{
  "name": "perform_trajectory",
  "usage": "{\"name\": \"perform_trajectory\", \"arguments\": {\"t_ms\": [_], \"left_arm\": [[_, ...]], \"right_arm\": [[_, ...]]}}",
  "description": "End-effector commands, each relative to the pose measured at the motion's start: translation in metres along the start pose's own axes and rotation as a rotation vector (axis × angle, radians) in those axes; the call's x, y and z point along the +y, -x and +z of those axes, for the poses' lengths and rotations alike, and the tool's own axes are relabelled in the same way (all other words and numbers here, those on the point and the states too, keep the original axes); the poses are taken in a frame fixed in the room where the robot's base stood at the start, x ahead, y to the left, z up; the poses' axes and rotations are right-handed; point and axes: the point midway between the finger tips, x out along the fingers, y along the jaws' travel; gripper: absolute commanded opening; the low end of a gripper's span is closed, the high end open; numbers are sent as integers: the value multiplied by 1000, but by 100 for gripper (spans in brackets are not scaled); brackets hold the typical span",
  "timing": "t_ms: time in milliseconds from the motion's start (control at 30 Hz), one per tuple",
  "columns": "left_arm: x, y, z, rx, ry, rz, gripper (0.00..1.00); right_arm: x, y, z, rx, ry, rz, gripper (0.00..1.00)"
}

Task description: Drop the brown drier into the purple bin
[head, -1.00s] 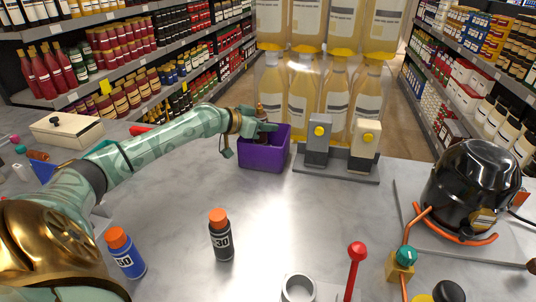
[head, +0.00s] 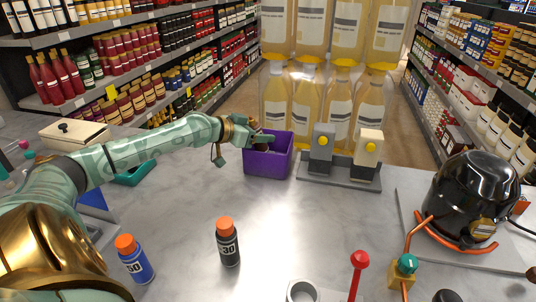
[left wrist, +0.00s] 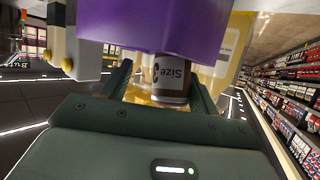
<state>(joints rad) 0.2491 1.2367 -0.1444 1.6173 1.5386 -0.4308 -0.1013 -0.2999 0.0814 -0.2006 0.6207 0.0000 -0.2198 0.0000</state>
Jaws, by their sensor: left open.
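The purple bin (head: 268,164) stands on the grey worktop near the middle back. My left gripper (head: 262,140) is over the bin's left part, with its fingers open. The brown drier (head: 264,147) shows only in small part at the bin's mouth, between or just below the fingers. My right gripper is out of view.
A grey stand (head: 340,173) with two yellow-buttoned blocks is just right of the bin. A black bottle (head: 228,243) and a blue bottle (head: 135,261) stand nearer. A black pump (head: 473,195) is at the right.

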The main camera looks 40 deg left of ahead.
Motion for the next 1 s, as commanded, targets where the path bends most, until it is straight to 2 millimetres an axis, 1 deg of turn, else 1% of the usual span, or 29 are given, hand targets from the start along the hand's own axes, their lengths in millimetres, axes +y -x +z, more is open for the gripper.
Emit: {"name": "perform_trajectory", "arguments": {"t_ms": [33,267,300,433,500,600,700,800,1000], "left_arm": [[0,13,-4,-4,-5,0,61],[2,48,-6,-1,-2,2,61],[2,56,-7,1,3,4,61],[1,76,-8,3,3,2,61],[2,92,-9,7,7,3,61],[1,108,-7,7,5,2,61],[1,118,-4,5,4,2,61],[1,123,-3,4,1,2,61],[1,124,-1,3,-1,2,61]], "right_arm": [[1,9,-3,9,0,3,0],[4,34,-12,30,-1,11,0],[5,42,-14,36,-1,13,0],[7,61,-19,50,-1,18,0],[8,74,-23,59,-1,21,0],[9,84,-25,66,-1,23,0],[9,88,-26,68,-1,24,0],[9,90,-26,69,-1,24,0],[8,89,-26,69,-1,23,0]]}}
